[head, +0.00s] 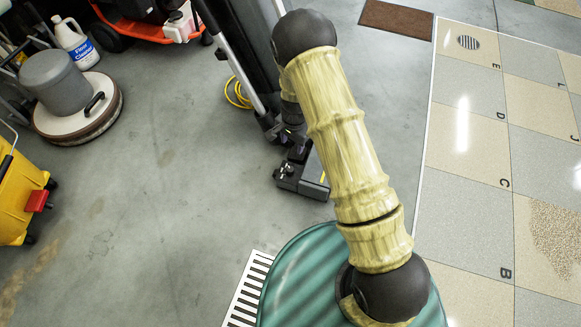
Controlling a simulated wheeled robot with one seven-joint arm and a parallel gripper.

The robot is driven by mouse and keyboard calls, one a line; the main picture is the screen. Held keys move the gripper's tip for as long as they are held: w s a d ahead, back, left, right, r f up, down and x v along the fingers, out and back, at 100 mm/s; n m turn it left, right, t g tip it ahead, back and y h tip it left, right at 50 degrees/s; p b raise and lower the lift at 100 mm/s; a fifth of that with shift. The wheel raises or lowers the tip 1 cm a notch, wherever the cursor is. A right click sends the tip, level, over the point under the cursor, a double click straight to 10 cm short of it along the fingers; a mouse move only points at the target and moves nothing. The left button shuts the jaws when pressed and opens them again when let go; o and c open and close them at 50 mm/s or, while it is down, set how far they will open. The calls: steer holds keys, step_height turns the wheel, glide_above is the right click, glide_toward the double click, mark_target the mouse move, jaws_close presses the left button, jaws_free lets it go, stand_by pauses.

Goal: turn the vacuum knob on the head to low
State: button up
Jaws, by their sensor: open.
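The vacuum head (303,180) is a dark box on the grey floor near the middle of the head view, partly hidden behind my arm. Small dark knob-like parts (281,171) show on its left end; they are too small for me to read a setting. The vacuum's silver tube (236,68) slants up and left from a dark joint above the head. My yellow-sleeved arm crosses in front, and its far part folds down behind the nearer link. My gripper cannot be made out; it appears hidden behind the arm near the vacuum head.
A yellow cord (237,93) lies beside the tube. A floor polisher (75,95), a cleaner jug (76,43) and a yellow bucket (20,195) stand left. A floor grate (246,292) lies at lower middle, lettered tiles (465,187) at right. Floor left of the head is clear.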

mark_target(291, 168)
steer(key=f+b, duration=0.3)
steer(key=f, duration=0.2)
steer(key=f+b, duration=0.3)
steer(key=f, duration=0.3)
steer(key=f+b, duration=0.3)
steer(key=f, duration=0.3)
steer(key=shift+w+a+f+b, duration=0.1)
steer(key=shift+w+a+b, duration=0.15)
steer(key=shift+b, duration=0.15)
steer(key=c, duration=1)
